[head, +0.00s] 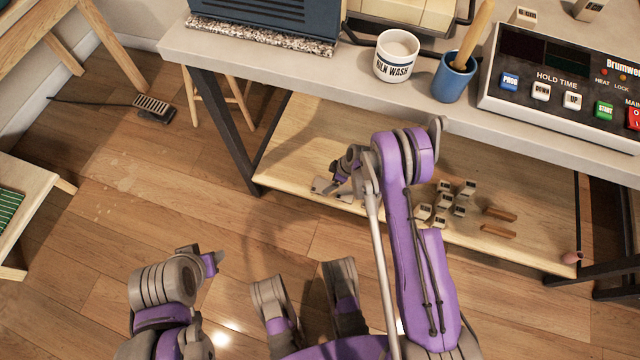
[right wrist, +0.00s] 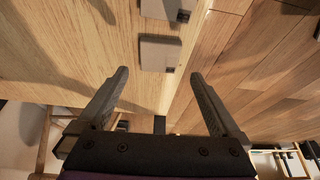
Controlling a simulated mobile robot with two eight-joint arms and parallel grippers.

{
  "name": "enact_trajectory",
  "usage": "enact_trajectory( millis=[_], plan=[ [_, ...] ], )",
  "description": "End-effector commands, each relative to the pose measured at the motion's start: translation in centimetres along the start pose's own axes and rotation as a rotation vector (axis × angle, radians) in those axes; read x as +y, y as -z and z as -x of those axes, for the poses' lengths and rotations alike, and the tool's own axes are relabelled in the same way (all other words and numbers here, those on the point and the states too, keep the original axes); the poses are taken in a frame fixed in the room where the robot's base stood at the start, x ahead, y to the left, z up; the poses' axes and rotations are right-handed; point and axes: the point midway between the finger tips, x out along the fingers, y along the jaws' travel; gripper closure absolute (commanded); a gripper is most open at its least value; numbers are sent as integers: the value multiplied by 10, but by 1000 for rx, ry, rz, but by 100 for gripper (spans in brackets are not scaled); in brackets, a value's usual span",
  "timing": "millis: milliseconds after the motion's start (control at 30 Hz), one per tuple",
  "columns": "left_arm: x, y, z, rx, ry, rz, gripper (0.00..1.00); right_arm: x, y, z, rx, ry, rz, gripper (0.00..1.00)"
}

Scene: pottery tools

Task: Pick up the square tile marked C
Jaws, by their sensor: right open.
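My right gripper (head: 333,184) reaches over the low wooden shelf under the workbench; it is small and partly hidden by its own arm in the head view. In the right wrist view the gripper (right wrist: 160,78) is open, with nothing between its fingertips. A flat, square grey tile (right wrist: 160,53) lies just beyond the fingertips, near the shelf's edge. A second grey piece (right wrist: 166,9) is cut off at the top of that view. I see no letter on either, so I cannot tell which is marked C. My left gripper is not clearly in view.
Several small grey blocks (head: 444,204) and brown sticks (head: 498,213) lie on the shelf (head: 300,135), right of my arm. Above, the workbench (head: 345,66) holds a kiln wash cup (head: 396,66), a blue pot (head: 452,84) and a control box (head: 560,85). Floor in front is clear.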

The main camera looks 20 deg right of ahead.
Motion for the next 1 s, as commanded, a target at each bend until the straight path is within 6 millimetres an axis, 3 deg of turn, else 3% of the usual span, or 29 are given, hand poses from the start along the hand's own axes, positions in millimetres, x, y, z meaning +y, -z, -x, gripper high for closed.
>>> enact_trajectory(
  millis=[500,800,1000],
  plan=[
    [0,-3,-16,1,0,0,50,1,-1,-60,0,0,0,0],
    [0,-3,-16,1,0,0,50,0,-1,-66,0,0,-1,0],
    [0,-3,-16,1,0,0,50,0,-1,-65,0,0,-1,34]
  ],
)
